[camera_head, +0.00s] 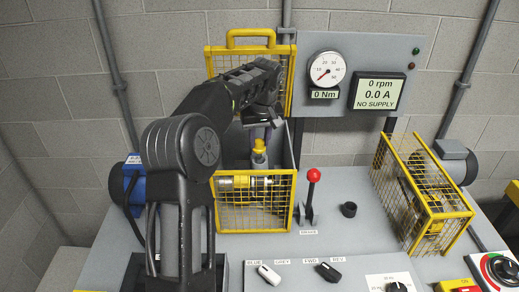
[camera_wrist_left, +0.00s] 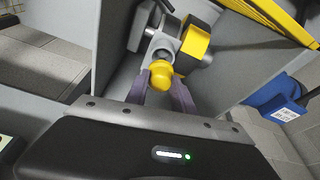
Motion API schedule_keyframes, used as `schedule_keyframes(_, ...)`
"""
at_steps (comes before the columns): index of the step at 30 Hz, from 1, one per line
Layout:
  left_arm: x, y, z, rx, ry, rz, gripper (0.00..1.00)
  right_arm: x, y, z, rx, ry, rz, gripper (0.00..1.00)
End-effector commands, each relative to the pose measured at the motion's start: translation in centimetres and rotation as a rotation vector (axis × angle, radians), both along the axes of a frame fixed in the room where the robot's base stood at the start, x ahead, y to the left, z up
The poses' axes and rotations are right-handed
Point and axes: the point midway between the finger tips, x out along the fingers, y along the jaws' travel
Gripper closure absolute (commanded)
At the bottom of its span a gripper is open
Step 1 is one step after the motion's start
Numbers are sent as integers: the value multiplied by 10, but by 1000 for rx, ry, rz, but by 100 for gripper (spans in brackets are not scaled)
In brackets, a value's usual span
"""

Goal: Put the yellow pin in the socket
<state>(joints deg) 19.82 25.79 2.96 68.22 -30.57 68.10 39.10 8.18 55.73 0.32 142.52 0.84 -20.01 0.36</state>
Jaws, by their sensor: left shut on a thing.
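The yellow pin (camera_head: 259,146) is between the fingers of my left gripper (camera_head: 260,133), behind the front mesh guard. My left gripper is shut on it, and the wrist view shows the pin's rounded yellow head (camera_wrist_left: 160,76) between the two purple-grey fingertips (camera_wrist_left: 161,88). A grey fitting with a round opening (camera_wrist_left: 163,46) lies just beyond the pin's head, beside a yellow and black coupling. I cannot tell whether this fitting is the socket, or whether the pin's lower end is inside it. My right gripper is not in view.
A yellow mesh guard (camera_head: 254,228) stands in front of the shaft, with a raised one (camera_head: 210,62) behind. A red-knobbed lever (camera_head: 313,176) and a black cup (camera_head: 348,209) stand to the right. Another yellow cage (camera_head: 474,213) is farther right. A blue motor (camera_wrist_left: 283,96) sits beside the bay.

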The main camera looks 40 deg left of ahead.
Motion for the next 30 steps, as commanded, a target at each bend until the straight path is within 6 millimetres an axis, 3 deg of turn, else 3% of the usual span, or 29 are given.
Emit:
schedule_keyframes(8,0,0,-4,0,1,0,100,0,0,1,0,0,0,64)
schedule_keyframes(16,-1,0,-36,-1,2,0,100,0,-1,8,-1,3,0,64)
schedule_keyframes(27,0,0,-41,-1,-1,0,100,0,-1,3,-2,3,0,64)
schedule_keyframes(28,0,0,-40,-1,-1,0,69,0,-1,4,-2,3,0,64)
schedule_keyframes(30,0,0,-40,-1,0,0,63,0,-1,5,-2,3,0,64)
